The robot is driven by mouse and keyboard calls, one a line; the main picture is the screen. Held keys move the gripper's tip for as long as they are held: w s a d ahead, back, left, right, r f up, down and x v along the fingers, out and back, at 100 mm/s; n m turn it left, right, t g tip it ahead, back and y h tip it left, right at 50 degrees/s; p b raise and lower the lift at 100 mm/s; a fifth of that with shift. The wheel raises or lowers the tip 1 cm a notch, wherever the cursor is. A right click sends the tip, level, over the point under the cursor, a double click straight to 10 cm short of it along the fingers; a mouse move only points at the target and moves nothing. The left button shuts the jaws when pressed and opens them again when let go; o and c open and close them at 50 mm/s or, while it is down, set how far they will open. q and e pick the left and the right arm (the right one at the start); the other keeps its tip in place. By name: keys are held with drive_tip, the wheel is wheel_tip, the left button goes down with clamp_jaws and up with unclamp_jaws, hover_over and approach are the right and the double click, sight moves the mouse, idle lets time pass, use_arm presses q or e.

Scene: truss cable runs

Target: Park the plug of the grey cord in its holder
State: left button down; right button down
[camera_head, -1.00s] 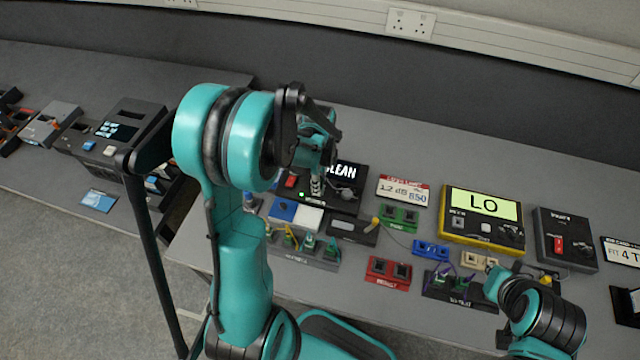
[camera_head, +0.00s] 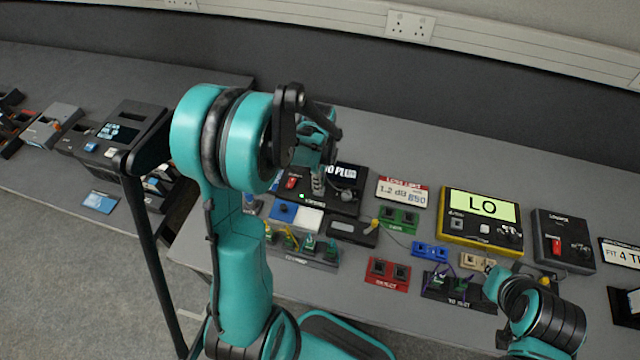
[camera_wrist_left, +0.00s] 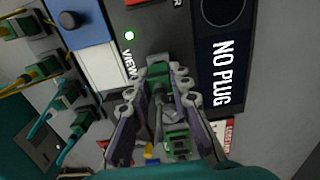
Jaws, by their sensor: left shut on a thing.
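My left gripper (camera_head: 318,187) is over the front edge of the black scope box (camera_head: 342,200), whose screen reads NO PLUG. In the left wrist view its fingers (camera_wrist_left: 160,88) are shut on a green plug (camera_wrist_left: 158,74), with a thin grey cord (camera_wrist_left: 158,118) running back between them. The plug's tip is near the box's front; I cannot tell whether it touches. A green two-slot block (camera_head: 398,217), a red block (camera_head: 388,272) and a black block (camera_head: 450,288) stand to the right. I cannot tell which holder is the cord's.
A grey rack (camera_head: 318,260) with several plugs and cords stands in front of the box. A blue and white cleaning pad (camera_head: 308,217) and a dark module (camera_head: 352,232) lie between. A yellow meter reading LO (camera_head: 480,218) is at right. The back of the table is clear.

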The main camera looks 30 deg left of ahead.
use_arm(q)
drive_tip(key=shift+r+p, duration=1.1)
drive_tip(key=shift+r, duration=0.6)
